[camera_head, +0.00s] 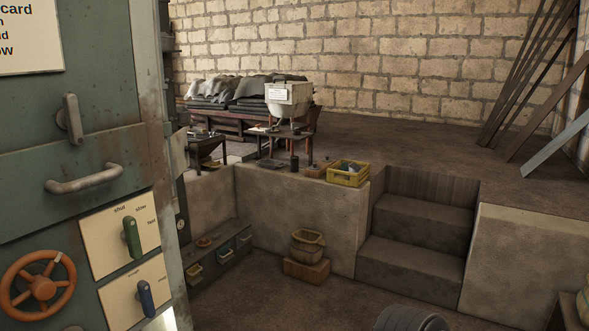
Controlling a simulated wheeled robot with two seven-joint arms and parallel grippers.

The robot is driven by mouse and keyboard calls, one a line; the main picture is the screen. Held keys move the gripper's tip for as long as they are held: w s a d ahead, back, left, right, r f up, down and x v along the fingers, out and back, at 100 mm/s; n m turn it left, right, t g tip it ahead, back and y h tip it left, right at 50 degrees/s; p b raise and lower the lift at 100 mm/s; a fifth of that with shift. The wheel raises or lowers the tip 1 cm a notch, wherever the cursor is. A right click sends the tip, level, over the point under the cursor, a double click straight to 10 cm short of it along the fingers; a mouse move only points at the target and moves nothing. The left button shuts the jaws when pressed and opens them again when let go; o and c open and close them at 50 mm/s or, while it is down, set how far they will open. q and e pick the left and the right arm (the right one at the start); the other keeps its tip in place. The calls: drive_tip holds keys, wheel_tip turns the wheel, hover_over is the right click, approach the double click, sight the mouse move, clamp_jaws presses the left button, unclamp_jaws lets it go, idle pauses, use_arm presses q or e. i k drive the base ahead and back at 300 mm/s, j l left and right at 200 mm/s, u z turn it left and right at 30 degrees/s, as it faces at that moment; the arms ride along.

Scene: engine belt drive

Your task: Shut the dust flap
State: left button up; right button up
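A worn green machine cabinet (110,120) fills the left side of the view. A panel on it carries a grey bar handle (84,179), with a grey upright latch (71,119) above. I cannot tell for sure which part is the dust flap. Below are a green knob (132,237) on a cream plate lettered "shut", "slow" and a partly legible third word, a blue knob (146,298) on a second cream plate, and an orange handwheel (38,288). Neither of my grippers is in view.
A raised stone floor (420,155) lies behind a low wall, reached by steps (415,235). A yellow crate (347,174) sits on the ledge. A basket (307,245) on a wooden box and a low drawer unit (225,255) stand below. The lower floor between is mostly clear.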

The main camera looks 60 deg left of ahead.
sight(180, 150)
drive_tip(key=u, duration=2.85)
drive_tip(key=i+l+u, duration=0.1)
drive_tip(key=l+u, duration=0.2)
drive_tip(key=i+l+u, duration=0.1)
drive_tip(key=l+u, duration=0.5)
drive_tip(key=i+l, duration=0.1)
drive_tip(key=l, duration=0.55)
drive_tip(key=i+l+u, duration=0.15)
drive_tip(key=l, duration=0.45)
drive_tip(key=k, duration=0.05)
